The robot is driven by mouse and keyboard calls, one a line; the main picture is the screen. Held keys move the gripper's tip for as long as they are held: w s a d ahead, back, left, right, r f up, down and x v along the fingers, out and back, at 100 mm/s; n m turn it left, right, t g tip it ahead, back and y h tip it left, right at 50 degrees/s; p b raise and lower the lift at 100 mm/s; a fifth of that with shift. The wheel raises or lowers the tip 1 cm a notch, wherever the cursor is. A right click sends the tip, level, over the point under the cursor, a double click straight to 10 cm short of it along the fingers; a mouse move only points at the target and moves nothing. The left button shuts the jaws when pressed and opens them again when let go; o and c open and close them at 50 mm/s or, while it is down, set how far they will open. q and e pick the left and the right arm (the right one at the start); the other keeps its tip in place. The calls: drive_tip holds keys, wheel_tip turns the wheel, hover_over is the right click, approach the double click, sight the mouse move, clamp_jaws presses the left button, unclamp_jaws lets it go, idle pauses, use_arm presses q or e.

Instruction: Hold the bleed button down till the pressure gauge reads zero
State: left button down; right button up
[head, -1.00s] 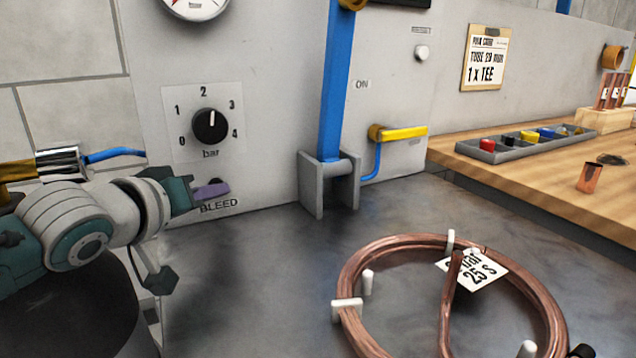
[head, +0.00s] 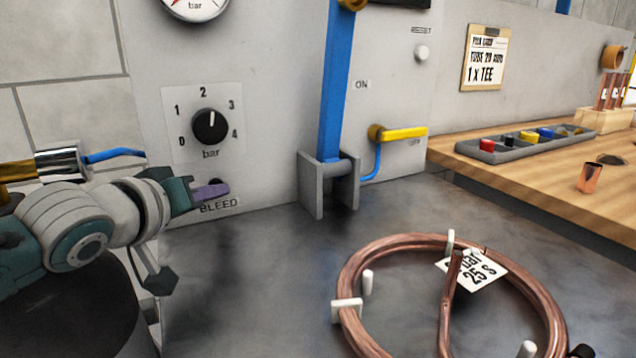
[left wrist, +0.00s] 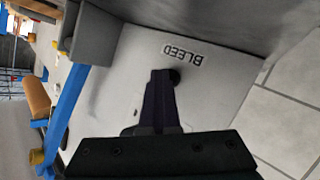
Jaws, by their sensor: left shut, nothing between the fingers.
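The bleed button (head: 215,184) is a small dark knob on the grey panel, just above the word BLEED. My left gripper (head: 222,191) is shut and empty, its purple fingertips at the button and partly covering it. In the left wrist view the fingertips (left wrist: 163,74) reach the dark button (left wrist: 174,75) beside the upside-down BLEED label. I cannot tell how far the button is pressed in. The pressure gauge (head: 196,8) is cut off by the top edge; a red needle part shows at its left, but its reading is unclear. My right gripper is not in view.
A black bar knob (head: 209,126) sits above the button. A blue lever (head: 334,90) stands to the right in a grey bracket. A yellow-handled valve (head: 402,132) is beyond it. A copper coil (head: 352,270) lies on the grey surface, with clear room left of it.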

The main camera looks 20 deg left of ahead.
use_arm(q)
drive_tip(key=shift+s+d+p, duration=0.6)
drive_tip(key=shift+d, duration=0.05)
drive_tip(key=shift+s+d+r+p, duration=0.15)
drive_tip(key=shift+s+d+p, duration=0.1)
drive_tip(key=shift+d+p, duration=0.1)
drive_tip(key=s+d+p, duration=0.1)
drive_tip(key=s+d, duration=0.1)
drive_tip(key=shift+s+d+p, duration=0.1)
drive_tip(key=shift+d+p, duration=0.2)
drive_tip(key=shift+p, duration=0.05)
drive_tip(key=shift+s+d, duration=0.3)
